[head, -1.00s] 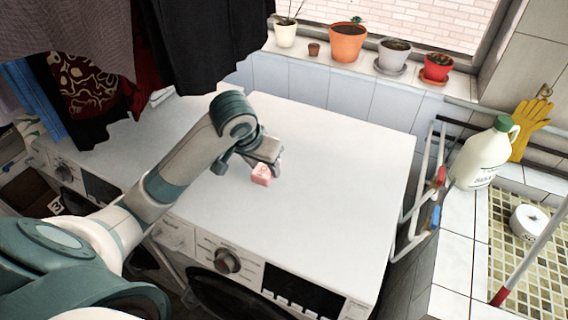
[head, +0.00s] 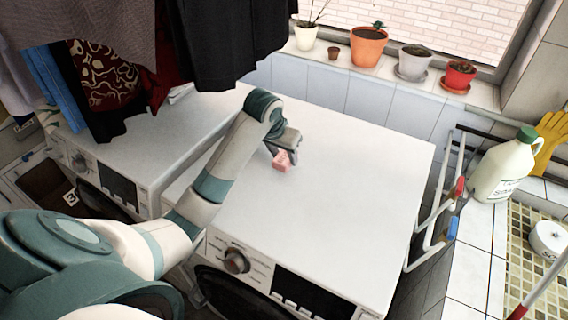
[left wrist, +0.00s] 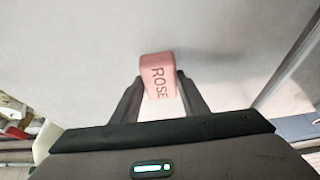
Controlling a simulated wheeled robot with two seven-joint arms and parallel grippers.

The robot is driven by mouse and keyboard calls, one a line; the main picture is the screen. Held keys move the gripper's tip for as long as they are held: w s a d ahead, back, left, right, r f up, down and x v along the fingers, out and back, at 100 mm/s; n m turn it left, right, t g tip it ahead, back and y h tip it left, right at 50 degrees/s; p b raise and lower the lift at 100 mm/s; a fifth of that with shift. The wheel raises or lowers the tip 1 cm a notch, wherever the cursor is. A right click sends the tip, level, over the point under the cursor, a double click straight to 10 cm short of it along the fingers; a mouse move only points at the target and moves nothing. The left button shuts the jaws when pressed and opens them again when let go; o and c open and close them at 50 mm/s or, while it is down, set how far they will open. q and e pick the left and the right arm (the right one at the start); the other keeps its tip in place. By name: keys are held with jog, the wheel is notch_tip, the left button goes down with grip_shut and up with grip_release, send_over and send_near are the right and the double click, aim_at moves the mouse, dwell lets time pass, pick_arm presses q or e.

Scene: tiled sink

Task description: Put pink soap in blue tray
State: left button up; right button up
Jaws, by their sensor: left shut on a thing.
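The pink soap (head: 281,162) is a small block held in my left gripper (head: 287,153), over the white washing machine top. In the left wrist view the soap (left wrist: 158,76) sits between the two fingers of the left gripper (left wrist: 160,95), with the word ROSE on it. The fingers are shut on its sides. I cannot tell whether the soap still touches the machine top. No blue tray can be made out in these views. My right gripper is not in view.
The white washing machine top (head: 340,190) is otherwise bare. To its right are a rack (head: 440,205), a white jug (head: 503,168) and a tiled sink (head: 525,235) with a white round container (head: 548,238). Potted plants (head: 368,47) line the windowsill. Dark clothes (head: 225,40) hang at upper left.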

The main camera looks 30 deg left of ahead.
aim_at(282, 159)
pick_arm(q)
notch_tip(282, 159, down, 3)
jog(key=shift+f+p, duration=0.2)
jog(key=shift+p, duration=0.85)
jog(key=shift+f, duration=0.3)
jog(key=shift+f, duration=0.1)
jog(key=o, duration=1.2)
jog(key=shift+c, duration=0.2)
